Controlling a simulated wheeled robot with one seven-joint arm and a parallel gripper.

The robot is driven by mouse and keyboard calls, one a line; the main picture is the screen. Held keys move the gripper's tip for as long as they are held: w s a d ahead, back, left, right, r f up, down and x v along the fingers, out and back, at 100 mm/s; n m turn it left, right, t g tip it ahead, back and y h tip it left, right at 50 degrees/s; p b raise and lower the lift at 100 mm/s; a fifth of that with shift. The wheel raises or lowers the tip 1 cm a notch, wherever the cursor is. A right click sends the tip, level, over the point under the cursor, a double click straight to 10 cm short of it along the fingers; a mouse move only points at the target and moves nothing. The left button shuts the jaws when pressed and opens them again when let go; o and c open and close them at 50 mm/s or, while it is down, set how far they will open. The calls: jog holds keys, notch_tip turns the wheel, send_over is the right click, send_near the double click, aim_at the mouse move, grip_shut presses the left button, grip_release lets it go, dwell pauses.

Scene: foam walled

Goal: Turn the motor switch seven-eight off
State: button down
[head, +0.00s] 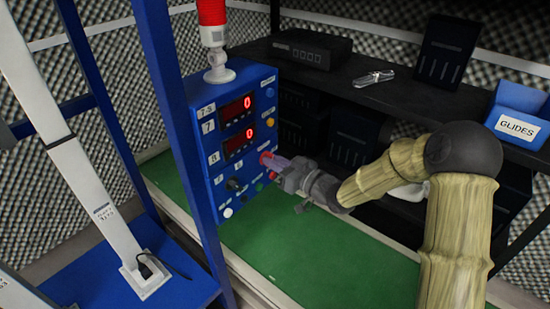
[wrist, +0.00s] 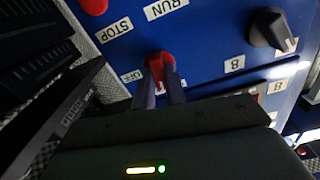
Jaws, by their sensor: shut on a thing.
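A blue control panel (head: 262,90) carries the switches. In the wrist view my gripper (wrist: 163,85) is shut on a red switch handle (wrist: 161,59), with one finger on each side of it. A small OFF label (wrist: 132,77) sits beside the handle; any 7-8 marking by it is hidden or unreadable. In the head view my gripper (head: 275,164) reaches the panel's right side from the right, and the red handle (head: 265,158) shows just at the fingertips. The handle's exact angle is hard to tell.
A black rotary knob (wrist: 270,30) is nearby, with RUN (wrist: 166,8) and STOP (wrist: 112,29) labels. Two red displays (head: 237,107) read 0, under a red beacon (head: 212,12). A dark shelf (head: 330,78) and blue GLIDES bin (head: 520,112) stand right. The green surface (head: 310,245) is clear.

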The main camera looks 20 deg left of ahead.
jog(key=m+p, duration=0.5)
jog(key=m, duration=0.3)
jog(key=m+p, duration=0.6)
jog(key=m, duration=0.2)
jog(key=shift+w+f, duration=0.15)
jog(key=shift+w, duration=0.05)
jog(key=shift+m, duration=0.3)
jog(key=c, duration=1.4)
grip_release()
jog(key=shift+c, duration=0.2)
jog(key=shift+d+f, duration=0.1)
